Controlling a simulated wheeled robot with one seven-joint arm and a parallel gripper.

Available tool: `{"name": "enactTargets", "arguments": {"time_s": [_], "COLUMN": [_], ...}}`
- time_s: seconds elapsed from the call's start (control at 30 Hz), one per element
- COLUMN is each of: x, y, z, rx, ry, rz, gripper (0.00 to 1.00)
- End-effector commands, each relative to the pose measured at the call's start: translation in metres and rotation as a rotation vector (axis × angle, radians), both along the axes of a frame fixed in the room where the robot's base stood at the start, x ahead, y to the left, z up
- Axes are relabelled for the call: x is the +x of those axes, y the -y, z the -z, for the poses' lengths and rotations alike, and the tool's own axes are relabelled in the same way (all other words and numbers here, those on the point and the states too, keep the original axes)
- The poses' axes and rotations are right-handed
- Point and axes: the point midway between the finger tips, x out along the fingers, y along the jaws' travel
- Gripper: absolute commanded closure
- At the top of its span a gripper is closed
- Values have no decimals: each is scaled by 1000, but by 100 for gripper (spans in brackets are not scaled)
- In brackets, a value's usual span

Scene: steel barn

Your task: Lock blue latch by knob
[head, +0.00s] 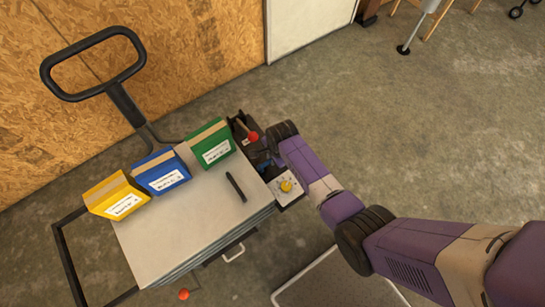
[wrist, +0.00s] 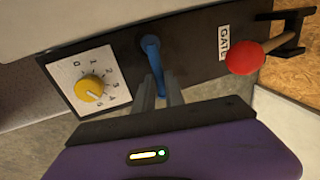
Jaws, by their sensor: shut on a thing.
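The blue latch (wrist: 151,45) is on a dark panel, between a dial and a red-knobbed lever. Its bent blue rod runs down to my gripper (wrist: 160,92), whose fingers are close together and shut on its knob end. The fingers hide most of the knob. In the head view, only a little of the blue latch (head: 265,162) shows beside my purple arm, at the right end of the cart. I cannot tell from these views how far the latch is turned.
A yellow dial (wrist: 90,88) on a white numbered plate sits left of the latch. A red knob (wrist: 243,57) sits right, near a "GATE" label (wrist: 223,43). Yellow (head: 117,196), blue (head: 162,172) and green (head: 211,145) boxes and a black marker-like object (head: 236,187) are on the cart top (head: 190,234).

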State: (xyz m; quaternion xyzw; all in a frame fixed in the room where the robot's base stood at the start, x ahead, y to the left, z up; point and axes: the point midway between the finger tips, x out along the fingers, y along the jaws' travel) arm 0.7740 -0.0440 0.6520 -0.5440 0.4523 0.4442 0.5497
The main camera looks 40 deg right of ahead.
Motion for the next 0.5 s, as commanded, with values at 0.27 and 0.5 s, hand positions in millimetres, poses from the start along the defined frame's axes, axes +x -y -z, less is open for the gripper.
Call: {"name": "enactTargets", "arguments": {"time_s": [0.27,0.5], "x": [0,0], "y": [1,1], "z": [-1,0], "rx": [0,1], "ry": [-1,-1], "rz": [6,3], "gripper": [84,77]}}
